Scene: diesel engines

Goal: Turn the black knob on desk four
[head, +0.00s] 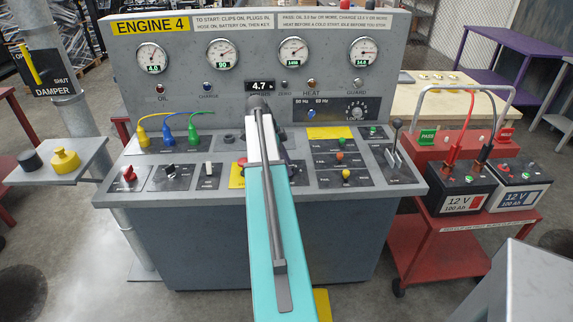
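Desk four (165,77) is a grey console with a yellow ENGINE 4 label. A small dark knob (356,112) with a ring of white marks sits on the black panel at the right of its upright face. Another black knob or switch (171,169) is on the left of the sloping top; I cannot tell which one the task names. My arm reaches up the middle of the desk. My gripper (258,104) is at its far end, near the upright face, below the 4.7 display and left of the marked knob. Its fingers are too small and hidden to read, as is whatever lies behind it.
Yellow, green and blue plugs with leads (168,132) stand at the left of the top. A lever (395,135) stands at the right. A red cart (440,240) with 12 V batteries is on the right. A small shelf (60,170) with knobs is on the left.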

